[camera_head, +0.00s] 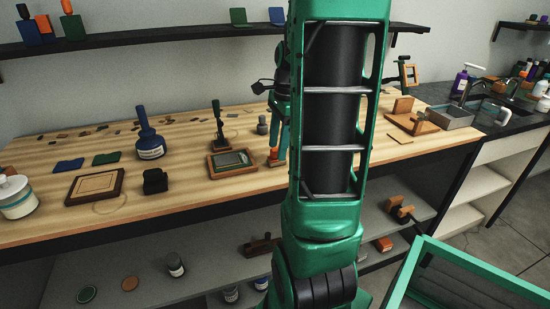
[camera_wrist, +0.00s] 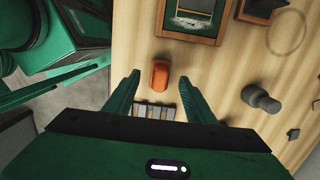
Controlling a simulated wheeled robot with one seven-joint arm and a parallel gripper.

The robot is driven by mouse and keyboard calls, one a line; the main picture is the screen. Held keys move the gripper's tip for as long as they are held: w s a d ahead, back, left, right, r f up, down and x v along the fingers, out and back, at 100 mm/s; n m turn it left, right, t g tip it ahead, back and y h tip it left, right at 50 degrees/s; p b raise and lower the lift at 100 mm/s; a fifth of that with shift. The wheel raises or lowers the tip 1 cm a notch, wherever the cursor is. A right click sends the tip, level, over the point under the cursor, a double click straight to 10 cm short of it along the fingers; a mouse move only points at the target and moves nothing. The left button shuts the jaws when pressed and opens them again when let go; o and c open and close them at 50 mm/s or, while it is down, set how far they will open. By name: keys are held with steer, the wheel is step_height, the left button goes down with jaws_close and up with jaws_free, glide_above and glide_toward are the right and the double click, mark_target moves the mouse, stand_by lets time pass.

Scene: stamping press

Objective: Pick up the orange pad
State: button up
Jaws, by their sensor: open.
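The orange pad (camera_wrist: 160,76) is a small rounded block on the wooden tabletop. In the wrist view it lies between the tips of my gripper (camera_wrist: 158,80), whose green fingers are spread to either side with a gap at each side. In the head view an orange piece (camera_head: 273,154) shows low beside the green fingers of my gripper (camera_head: 278,138), partly hidden by them. My gripper is open and empty. I cannot tell how high the fingertips are above the tabletop.
A framed tray (camera_head: 232,163) lies just left of my gripper. A grey knobbed piece (camera_wrist: 261,99) stands on the tabletop (camera_wrist: 225,75). A striped metal piece (camera_wrist: 155,112) lies behind the pad. My arm hides part of the bench.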

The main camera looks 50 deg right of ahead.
steer(key=shift+a+f, duration=0.1)
steer(key=shift+f, duration=1.1)
steer(key=c, duration=1.2)
steer(key=shift+o, duration=0.2)
steer(key=shift+r, duration=0.15)
steer(key=shift+w+r, duration=0.1)
steer(key=shift+r, duration=0.4)
steer(key=r, duration=0.1)
steer(key=a+r, duration=0.1)
steer(key=r, duration=0.1)
steer(key=shift+r, duration=0.3)
steer(key=a+r, duration=0.6)
steer(key=a, duration=0.4)
steer(key=shift+s+a, duration=0.35)
steer(key=shift+s, duration=0.1)
steer(key=shift+o, duration=0.7)
steer(key=shift+r, duration=0.1)
